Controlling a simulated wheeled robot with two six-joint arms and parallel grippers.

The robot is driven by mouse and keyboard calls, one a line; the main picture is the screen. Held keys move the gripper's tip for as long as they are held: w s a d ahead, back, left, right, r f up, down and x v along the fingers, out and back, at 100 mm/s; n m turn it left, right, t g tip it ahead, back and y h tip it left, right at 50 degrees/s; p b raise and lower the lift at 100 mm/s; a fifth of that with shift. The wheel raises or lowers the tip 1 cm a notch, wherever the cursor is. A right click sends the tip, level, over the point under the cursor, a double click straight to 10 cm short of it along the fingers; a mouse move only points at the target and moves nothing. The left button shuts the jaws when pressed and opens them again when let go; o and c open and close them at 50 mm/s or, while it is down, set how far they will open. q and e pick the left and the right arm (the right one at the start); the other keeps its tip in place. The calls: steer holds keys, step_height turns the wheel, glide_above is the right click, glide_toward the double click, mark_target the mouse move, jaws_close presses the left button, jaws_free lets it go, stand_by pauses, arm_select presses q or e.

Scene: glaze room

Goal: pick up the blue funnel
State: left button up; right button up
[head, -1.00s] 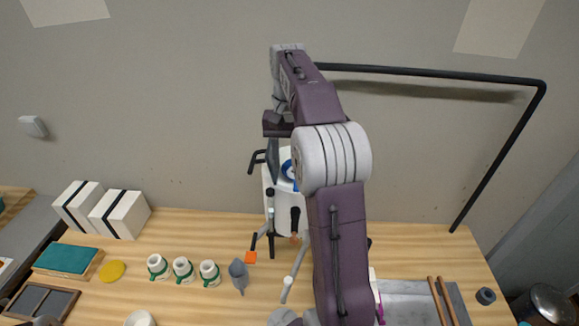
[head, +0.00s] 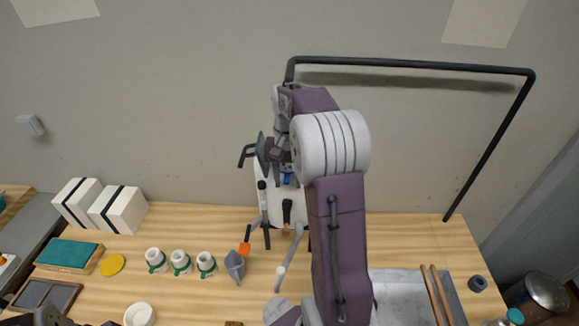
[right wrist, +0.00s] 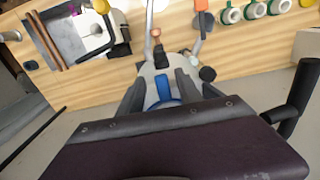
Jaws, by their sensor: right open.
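The blue funnel (head: 288,179) is at the white stand (head: 262,190) near the wall, and my right arm partly hides it. My right gripper (head: 283,168) is open, at the upper part of the stand. In the right wrist view its grey fingers (right wrist: 160,84) lie to either side of the blue piece. I cannot tell whether they touch it.
Several tools with dark handles hang at the stand's front. A black bar frame (head: 430,65) rises behind.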

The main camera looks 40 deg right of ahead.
steer(key=shift+w+a, duration=0.15)
steer(key=shift+w, duration=0.1)
jaws_close()
steer(key=shift+s, duration=0.15)
